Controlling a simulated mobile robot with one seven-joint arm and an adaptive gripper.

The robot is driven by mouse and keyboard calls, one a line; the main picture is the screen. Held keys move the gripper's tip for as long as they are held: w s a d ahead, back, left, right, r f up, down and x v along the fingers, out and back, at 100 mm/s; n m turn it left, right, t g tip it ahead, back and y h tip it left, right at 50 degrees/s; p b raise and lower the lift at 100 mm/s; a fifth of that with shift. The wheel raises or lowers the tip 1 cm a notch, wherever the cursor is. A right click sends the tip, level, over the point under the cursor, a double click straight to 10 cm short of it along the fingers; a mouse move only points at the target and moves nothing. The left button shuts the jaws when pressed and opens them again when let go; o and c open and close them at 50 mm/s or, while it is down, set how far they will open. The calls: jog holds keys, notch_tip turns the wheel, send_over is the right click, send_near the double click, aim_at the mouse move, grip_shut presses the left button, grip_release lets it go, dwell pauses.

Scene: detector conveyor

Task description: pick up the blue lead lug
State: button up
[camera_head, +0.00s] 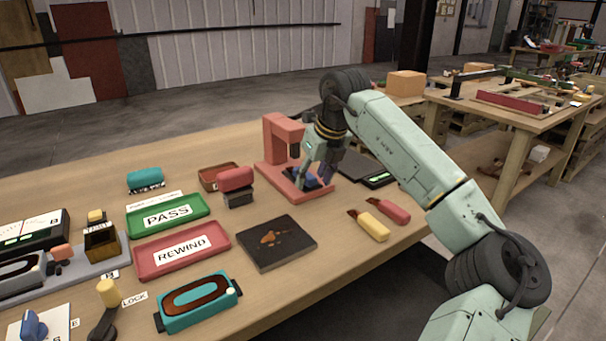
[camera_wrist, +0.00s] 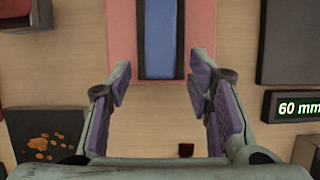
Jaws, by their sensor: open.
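A blue block (camera_wrist: 160,38) lies lengthwise in a dark-edged slot on the red base (camera_wrist: 121,42) in the wrist view. In the head view, blue (camera_head: 304,176) shows on the base of the red press-like stand (camera_head: 285,133), partly hidden by my gripper. My gripper (camera_wrist: 160,80) is open and empty, its purple-padded fingers spread on either side of the block's near end. In the head view my gripper (camera_head: 325,173) is low over the stand's base. Another blue piece (camera_head: 33,325) sits on a white sheet at the lower left; I cannot tell its exact shape.
A dark slab with a "60 mm" display (camera_wrist: 300,105) lies right of the stand. A stained black mat (camera_head: 277,243) lies in front. Red and yellow handled tools (camera_head: 374,227) lie at the right.

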jog(key=shift+c, duration=0.2)
grip_shut()
dwell(0.4)
jog(key=shift+r, duration=0.1)
